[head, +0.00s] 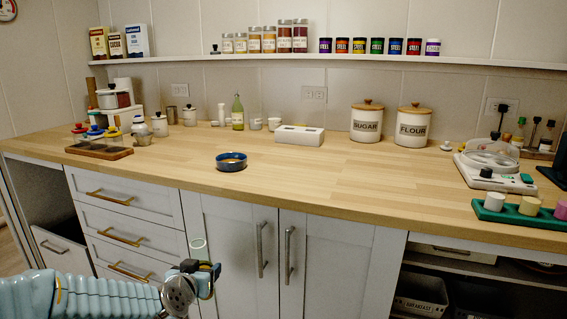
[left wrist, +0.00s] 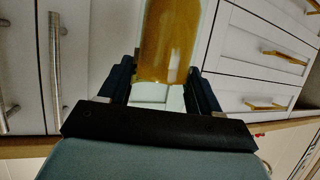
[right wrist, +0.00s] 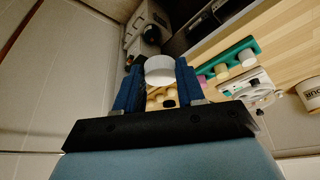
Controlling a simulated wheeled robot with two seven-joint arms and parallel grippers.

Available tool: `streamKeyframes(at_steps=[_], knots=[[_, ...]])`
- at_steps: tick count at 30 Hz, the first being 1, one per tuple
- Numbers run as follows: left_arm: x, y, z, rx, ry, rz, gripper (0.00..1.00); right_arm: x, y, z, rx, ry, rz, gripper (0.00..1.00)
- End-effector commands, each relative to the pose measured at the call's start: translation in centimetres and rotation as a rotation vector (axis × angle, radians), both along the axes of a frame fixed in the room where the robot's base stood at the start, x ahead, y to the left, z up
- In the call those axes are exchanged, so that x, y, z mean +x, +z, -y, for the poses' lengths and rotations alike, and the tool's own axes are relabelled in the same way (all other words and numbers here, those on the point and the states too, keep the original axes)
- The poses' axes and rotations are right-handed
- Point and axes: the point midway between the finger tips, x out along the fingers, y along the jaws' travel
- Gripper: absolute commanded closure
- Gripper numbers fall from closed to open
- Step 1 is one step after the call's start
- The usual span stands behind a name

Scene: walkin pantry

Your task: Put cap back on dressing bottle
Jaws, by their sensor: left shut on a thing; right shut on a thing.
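The dressing bottle, a clear container with amber liquid, shows in the left wrist view (left wrist: 168,42) between the fingers of my left gripper (left wrist: 160,82), which is shut on it. In the head view, a pale, greenish, open-looking rim of the bottle (head: 198,246) stands above my left gripper (head: 200,270), in front of the lower cabinet doors. My right gripper (right wrist: 160,75) is shut on a white round cap (right wrist: 160,68) in the right wrist view. The right gripper and the cap are outside the head view. The cap and bottle are apart.
The wooden counter (head: 310,185) holds a blue bowl (head: 231,161), sugar and flour canisters (head: 366,122), a green tray (head: 520,216) with coloured cylinders and a white appliance (head: 492,165). Cabinet doors with handles (head: 263,250) face me below the counter edge.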

Motion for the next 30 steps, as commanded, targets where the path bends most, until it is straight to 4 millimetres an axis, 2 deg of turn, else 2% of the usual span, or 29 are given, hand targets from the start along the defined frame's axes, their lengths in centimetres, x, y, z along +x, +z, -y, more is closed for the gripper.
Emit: streamKeyframes(at_steps=[1,3,4,6,11,14,17,30], knots=[[0.0,-2.1,0.1,0.002,0.023,-0.008,0.99,0.0,0.0,0.0,0.0,0.0,0.0,0.89],[0.0,-4.7,-0.1,0.001,0.066,-0.007,0.99,0.0,0.0,0.0,0.0,0.0,0.0,0.89],[0.0,-5.2,-0.2,0.003,0.077,-0.002,0.99,0.0,0.0,0.0,0.0,0.0,0.0,0.89],[0.1,-4.4,-0.1,0.003,0.073,0.008,0.99,0.1,-0.1,-0.1,-0.001,0.004,-0.001,0.89],[0.1,-4.5,-0.3,0.0,0.077,0.005,0.99,1.5,-4.0,-1.8,-0.001,0.092,-0.006,0.89],[0.1,-4.5,-0.4,0.0,0.077,0.005,0.99,2.7,-7.1,-3.1,-0.001,0.16,-0.005,0.89],[0.1,-4.4,-0.3,0.0,0.077,0.006,0.99,4.3,-11.1,-4.9,0.001,0.252,-0.006,0.89],[0.1,-4.4,-0.3,0.001,0.076,0.006,0.99,13.1,-33.2,-14.7,0.008,0.761,-0.015,0.89]])
